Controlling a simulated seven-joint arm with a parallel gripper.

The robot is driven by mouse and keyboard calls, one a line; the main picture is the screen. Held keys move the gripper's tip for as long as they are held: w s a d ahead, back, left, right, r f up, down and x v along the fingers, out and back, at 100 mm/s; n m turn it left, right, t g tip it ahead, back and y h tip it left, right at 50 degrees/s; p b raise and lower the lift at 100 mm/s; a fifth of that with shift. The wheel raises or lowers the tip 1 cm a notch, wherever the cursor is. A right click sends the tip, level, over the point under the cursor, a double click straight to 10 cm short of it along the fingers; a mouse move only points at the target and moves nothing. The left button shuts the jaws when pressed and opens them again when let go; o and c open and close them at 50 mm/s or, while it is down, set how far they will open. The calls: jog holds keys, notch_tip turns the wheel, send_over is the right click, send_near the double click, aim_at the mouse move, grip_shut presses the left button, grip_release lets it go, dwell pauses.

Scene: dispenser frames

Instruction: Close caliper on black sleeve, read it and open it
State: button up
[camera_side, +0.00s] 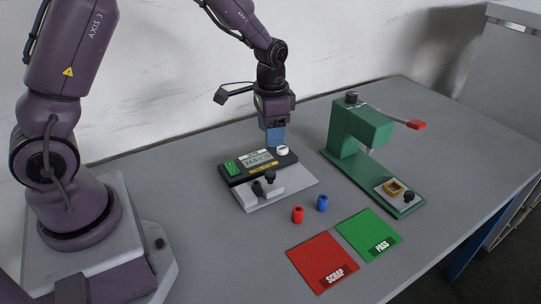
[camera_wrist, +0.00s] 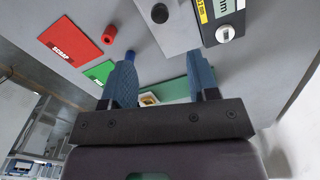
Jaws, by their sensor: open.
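The caliper (camera_side: 235,177) is a dark unit with a lit display, a green button and a white knob (camera_side: 283,151) on a light base plate. The black sleeve (camera_side: 257,188) appears to stand at the grey jaw blocks; whether they touch it I cannot tell. A black knob (camera_side: 270,177) sits on one block and also shows in the wrist view (camera_wrist: 160,13). The display digits are too small to read surely. My gripper (camera_side: 274,140) is just behind and above the white knob. In the wrist view its blue fingers (camera_wrist: 160,58) are apart and empty, with the white knob (camera_wrist: 227,33) beyond them.
A red sleeve (camera_side: 297,214) and a blue sleeve (camera_side: 322,203) stand in front of the caliper. The red SCRAP mat (camera_side: 318,258) and green PASS mat (camera_side: 365,230) lie nearer. A green press (camera_side: 357,130) with a red-tipped lever stands right of my gripper.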

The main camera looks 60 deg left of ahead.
aim_at(270, 173)
notch_tip(270, 173, down, 13)
jog(key=shift+r, duration=0.1)
dwell(0.3)
jog(key=shift+c, duration=0.4)
grip_shut()
